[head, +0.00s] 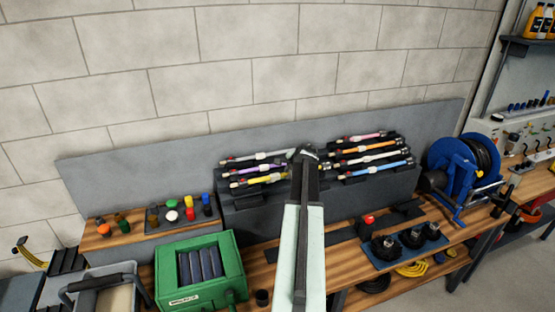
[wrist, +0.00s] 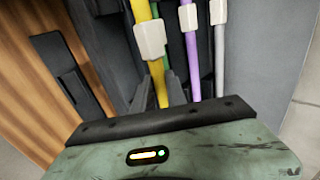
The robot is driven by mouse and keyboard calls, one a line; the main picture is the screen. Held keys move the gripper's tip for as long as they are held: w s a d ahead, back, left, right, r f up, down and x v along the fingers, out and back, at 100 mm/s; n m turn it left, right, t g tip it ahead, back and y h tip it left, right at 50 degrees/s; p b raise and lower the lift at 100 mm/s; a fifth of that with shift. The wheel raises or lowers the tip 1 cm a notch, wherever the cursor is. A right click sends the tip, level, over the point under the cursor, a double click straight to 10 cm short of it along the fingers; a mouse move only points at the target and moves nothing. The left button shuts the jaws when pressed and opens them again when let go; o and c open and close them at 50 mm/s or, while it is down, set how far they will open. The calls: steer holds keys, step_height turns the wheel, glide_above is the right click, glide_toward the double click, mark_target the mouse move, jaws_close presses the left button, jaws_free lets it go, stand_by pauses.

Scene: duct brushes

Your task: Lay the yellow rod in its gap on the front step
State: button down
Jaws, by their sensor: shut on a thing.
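The yellow rod (head: 262,179) is at the front of the left-hand group on the dark stepped rack (head: 240,217). In the wrist view the yellow rod (wrist: 157,76) runs down between the two dark fingers of my gripper (wrist: 163,92), which is shut on it below its white collar. A green rod (wrist: 166,62) shows partly behind it. A purple rod (wrist: 191,68) and a pale grey rod (wrist: 219,60) lie to its right. My arm hides the middle of the rack in the head view. I cannot tell whether the yellow rod touches the front step.
Pink, orange, white and blue rods (head: 378,170) lie on the rack's right half. A green box (head: 212,290) stands in front at left. A blue tray with black brushes (head: 408,247) is at right, with a blue reel (head: 442,187) beyond. A grey panel stands behind.

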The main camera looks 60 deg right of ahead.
steer(key=shift+w+a+r, duration=0.1)
steer(key=shift+w+a, duration=0.05)
steer(key=shift+w, duration=0.2)
steer(key=shift+s+b, duration=0.15)
steer(key=shift+b, duration=0.25)
step_height(320, 180, down, 6)
steer(key=b, duration=0.5)
steer(key=shift+b, duration=0.35)
steer(key=shift+r, duration=0.1)
steer(key=shift+f+b, duration=0.3)
steer(key=shift+f, duration=0.1)
steer(key=shift+f, duration=0.1)
